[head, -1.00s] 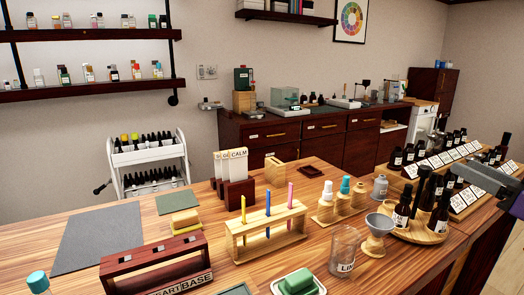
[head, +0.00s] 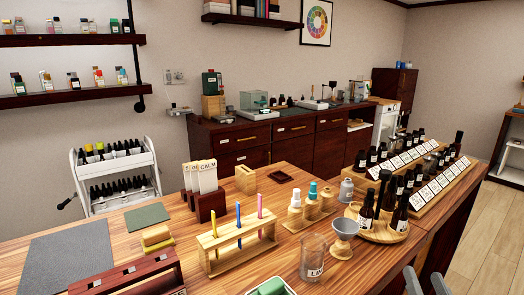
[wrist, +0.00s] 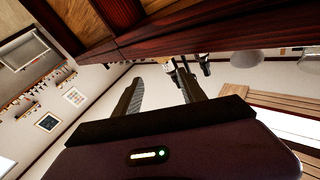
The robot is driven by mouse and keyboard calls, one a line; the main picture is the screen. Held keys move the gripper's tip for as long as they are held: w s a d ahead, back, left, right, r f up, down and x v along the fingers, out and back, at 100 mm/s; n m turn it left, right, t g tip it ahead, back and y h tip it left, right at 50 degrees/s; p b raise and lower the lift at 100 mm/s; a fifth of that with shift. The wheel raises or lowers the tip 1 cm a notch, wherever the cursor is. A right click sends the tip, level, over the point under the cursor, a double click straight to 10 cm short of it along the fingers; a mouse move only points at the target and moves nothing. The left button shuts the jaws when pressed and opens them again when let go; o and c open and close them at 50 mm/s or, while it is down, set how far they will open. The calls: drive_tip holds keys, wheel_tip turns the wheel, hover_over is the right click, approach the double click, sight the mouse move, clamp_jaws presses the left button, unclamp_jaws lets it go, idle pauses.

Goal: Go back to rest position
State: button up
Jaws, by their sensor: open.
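My gripper (wrist: 160,73) shows in the wrist view with its two dark fingers spread apart and nothing between them. The wrist view looks tilted, with the underside and edge of a dark red wooden bench above the fingers. In the head view, two grey pieces that look like the tips of my gripper (head: 426,280) show at the bottom right edge, beside the right edge of the wooden table (head: 300,182). The rest of my arm is hidden there. The fingers touch nothing that I can see.
On the table stand a glass beaker (head: 313,258), a grey funnel on a stand (head: 343,238), a round wooden tray (head: 382,237) with dark bottles, and a dropper rack (head: 238,240). A bottle display (head: 425,182) lines the right side. Open floor (head: 485,240) lies right of the table.

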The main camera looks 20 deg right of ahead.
drive_tip(key=s+a+f+n+g+y+p, duration=0.1)
drive_tip(key=s+a+f+n+y+p, duration=0.1)
drive_tip(key=s+a, duration=0.9)
drive_tip(key=s+a+f+n+g+y+p, duration=0.2)
drive_tip(key=s+a+n+y, duration=0.3)
drive_tip(key=s+a, duration=0.6)
drive_tip(key=s+f+y, duration=0.1)
drive_tip(key=s, duration=0.4)
drive_tip(key=shift+a+n, duration=0.2)
drive_tip(key=shift+n, duration=0.1)
